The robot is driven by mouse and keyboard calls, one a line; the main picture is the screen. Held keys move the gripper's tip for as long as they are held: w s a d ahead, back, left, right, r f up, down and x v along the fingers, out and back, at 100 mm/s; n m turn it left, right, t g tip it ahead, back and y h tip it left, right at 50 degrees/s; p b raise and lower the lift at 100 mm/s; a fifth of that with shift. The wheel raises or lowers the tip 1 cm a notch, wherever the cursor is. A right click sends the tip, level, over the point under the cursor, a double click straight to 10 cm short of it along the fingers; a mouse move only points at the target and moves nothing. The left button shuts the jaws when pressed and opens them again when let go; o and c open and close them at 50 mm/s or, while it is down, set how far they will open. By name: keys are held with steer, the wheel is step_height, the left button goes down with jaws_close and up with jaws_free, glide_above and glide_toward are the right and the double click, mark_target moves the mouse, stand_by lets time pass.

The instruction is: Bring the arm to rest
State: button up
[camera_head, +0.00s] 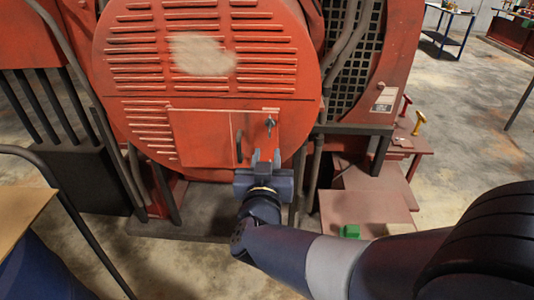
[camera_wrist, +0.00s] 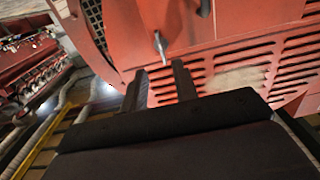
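My gripper (camera_head: 265,158) is in front of the round red engine housing (camera_head: 205,90), below its small rectangular door (camera_head: 200,135). In the head view my arm reaches from the lower right toward the housing. In the wrist view my gripper (camera_wrist: 160,82) shows two dark fingers standing apart, with nothing between them. A metal latch handle (camera_wrist: 160,47) lies just beyond the fingertips; it also shows on the door in the head view (camera_head: 270,124). I cannot tell whether the fingers touch the housing. The door looks closed.
A red stepped platform (camera_head: 365,206) with a green object (camera_head: 350,231) is right of my gripper. Dark hoses and a railing (camera_head: 75,215) stand at left, near a tan tabletop (camera_head: 20,210). Concrete floor (camera_head: 460,130) is open at right. A blue-legged table (camera_head: 447,30) stands far back.

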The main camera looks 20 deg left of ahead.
mark_target(269, 131)
steer(key=shift+w, duration=0.15)
steer(key=p+x, duration=0.2)
steer(key=x, duration=0.7)
steer(key=shift+w+a+p, duration=0.15)
steer(key=shift+w+p, duration=0.15)
steer(key=shift+w+a, duration=0.15)
steer(key=shift+w, duration=0.25)
steer(key=shift+s, duration=0.15)
